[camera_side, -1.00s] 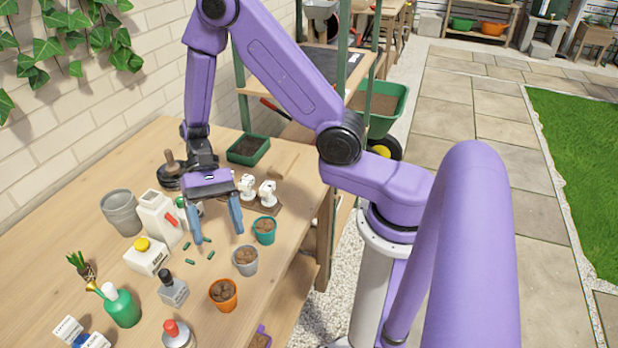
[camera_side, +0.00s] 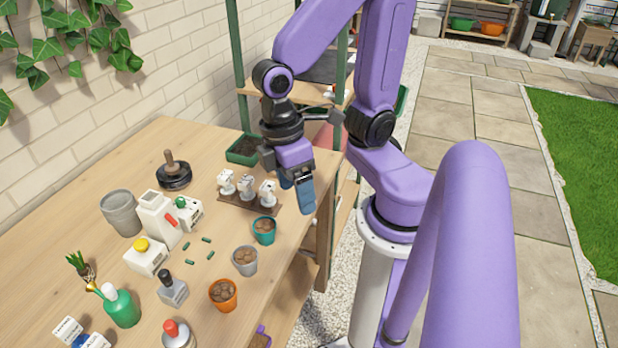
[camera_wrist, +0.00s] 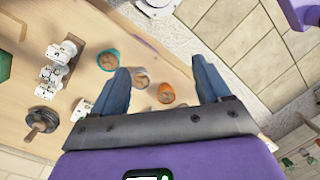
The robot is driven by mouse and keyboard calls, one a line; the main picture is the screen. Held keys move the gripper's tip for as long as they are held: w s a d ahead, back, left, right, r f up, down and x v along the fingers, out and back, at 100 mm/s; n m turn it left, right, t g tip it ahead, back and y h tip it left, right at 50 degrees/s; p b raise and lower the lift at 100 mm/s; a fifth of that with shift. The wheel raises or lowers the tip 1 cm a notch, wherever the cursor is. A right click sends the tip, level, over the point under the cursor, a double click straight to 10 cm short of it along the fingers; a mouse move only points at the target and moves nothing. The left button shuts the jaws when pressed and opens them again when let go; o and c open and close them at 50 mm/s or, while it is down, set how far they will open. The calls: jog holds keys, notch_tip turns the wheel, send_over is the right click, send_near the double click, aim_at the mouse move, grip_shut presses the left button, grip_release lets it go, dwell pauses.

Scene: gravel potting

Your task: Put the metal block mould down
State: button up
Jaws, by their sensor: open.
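My gripper (camera_side: 296,197) is open and empty. It hangs over the right edge of the wooden table, to the right of the white figures. In the wrist view its two blue fingers (camera_wrist: 161,68) are apart with nothing between them. A dark round metal piece with an upright wooden handle (camera_side: 173,179) stands on the table near the wall; it also shows at the left of the wrist view (camera_wrist: 42,120). I cannot tell for sure whether it is the metal block mould. It stands well clear of my gripper, and no other mould can be made out.
White figures stand on a brown board (camera_side: 237,202). A green tray (camera_side: 243,150) is behind them. A teal pot (camera_side: 264,231), a grey pot (camera_side: 245,262) and an orange pot (camera_side: 223,294) line the right edge. Bottles and small green pieces fill the table's middle.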

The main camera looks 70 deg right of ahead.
jog(key=s+n+t, duration=0.1)
jog(key=s+d+r+n, duration=0.1)
jog(key=shift+s+r+n+t+y, duration=0.1)
jog(key=shift+r+n+t+y, duration=0.2)
jog(key=shift+n+t, duration=0.1)
